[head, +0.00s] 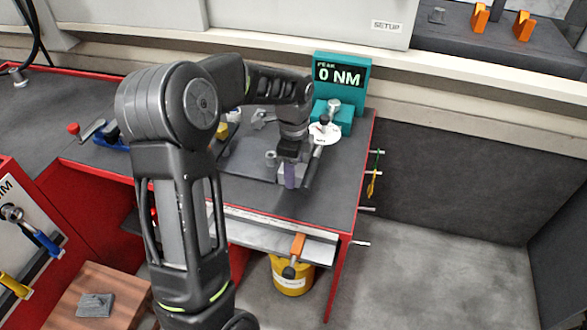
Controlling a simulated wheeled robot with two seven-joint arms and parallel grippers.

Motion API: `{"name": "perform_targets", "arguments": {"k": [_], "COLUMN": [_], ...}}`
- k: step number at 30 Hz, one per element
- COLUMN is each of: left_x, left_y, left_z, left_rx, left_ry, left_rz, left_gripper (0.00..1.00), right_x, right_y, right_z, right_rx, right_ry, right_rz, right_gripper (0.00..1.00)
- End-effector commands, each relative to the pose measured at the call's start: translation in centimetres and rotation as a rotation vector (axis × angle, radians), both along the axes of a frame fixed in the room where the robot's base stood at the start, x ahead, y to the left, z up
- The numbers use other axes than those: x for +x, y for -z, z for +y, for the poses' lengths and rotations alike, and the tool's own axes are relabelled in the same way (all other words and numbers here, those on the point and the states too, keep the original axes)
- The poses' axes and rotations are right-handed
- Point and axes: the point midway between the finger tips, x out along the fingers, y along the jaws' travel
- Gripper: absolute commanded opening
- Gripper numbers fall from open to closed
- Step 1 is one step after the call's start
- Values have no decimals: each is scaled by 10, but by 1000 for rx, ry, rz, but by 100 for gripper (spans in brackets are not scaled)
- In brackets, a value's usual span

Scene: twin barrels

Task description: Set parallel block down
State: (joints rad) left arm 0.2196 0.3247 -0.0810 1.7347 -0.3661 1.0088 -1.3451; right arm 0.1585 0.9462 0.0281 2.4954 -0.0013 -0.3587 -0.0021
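My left arm comes up from the bottom, bends at a high elbow and reaches right over the bench. My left gripper (290,160) points down near the bench's front right. A small upright purple-grey block (290,177) shows directly under it, between the fingers, and looks like the parallel block. The fingers are small and partly hidden, and I cannot tell whether the block touches the surface below. A grey plate (240,160) lies on the bench beside and behind the gripper. My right gripper is out of view.
A teal torque tester (340,75) reading 0 NM stands behind the gripper. A dark slanted bar (314,166) lies close on the right. Blue and red tools (110,138) lie at left. The red bench edge (345,240) is near; a yellow bucket (292,276) stands below.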

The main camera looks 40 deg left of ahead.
Motion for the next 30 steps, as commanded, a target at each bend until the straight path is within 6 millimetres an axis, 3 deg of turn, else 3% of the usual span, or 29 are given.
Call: {"name": "perform_targets", "arguments": {"k": [6, 17, 23, 30], "left_x": [0, 0, 1, 1], "left_y": [0, -6, -32, -83], "left_z": [0, 0, 0, 0], "left_rx": [0, 0, 0, 1], "left_ry": [0, 0, 0, 1], "left_rz": [0, 0, -4, -5], "left_gripper": [67, 67, 67, 67], "right_x": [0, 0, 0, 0], "right_y": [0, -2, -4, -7], "right_z": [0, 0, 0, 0], "right_rx": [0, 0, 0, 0], "right_ry": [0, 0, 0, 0], "right_rz": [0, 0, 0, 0], "right_gripper": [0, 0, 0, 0]}}
